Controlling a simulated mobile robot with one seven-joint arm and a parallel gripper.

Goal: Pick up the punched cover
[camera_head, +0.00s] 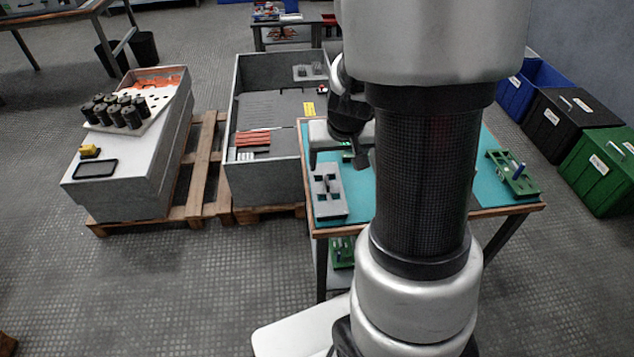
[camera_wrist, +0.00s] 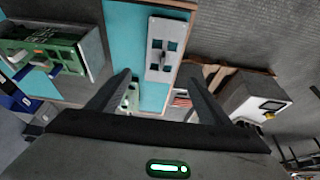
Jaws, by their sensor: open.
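The punched cover (camera_head: 329,209) is a light grey plate with square cut-outs and a raised piece in its middle. It lies on the turquoise mat (camera_head: 359,203) at the left end of the workbench. In the wrist view the cover (camera_wrist: 168,31) shows ahead of and between the fingers, beyond their tips. My gripper (camera_head: 338,163) hangs over the mat just behind the cover, partly hidden by my arm. In the wrist view my gripper (camera_wrist: 158,76) is open, with nothing between its fingers. I cannot tell its exact height above the bench.
A grey open cabinet (camera_head: 268,188) stands left of the bench. Another (camera_head: 128,190) carries black cylinders (camera_head: 117,110) on a holed white plate. Green fixtures (camera_head: 513,173) sit at the bench's right end. Blue, black and green bins (camera_head: 605,172) stand to the right.

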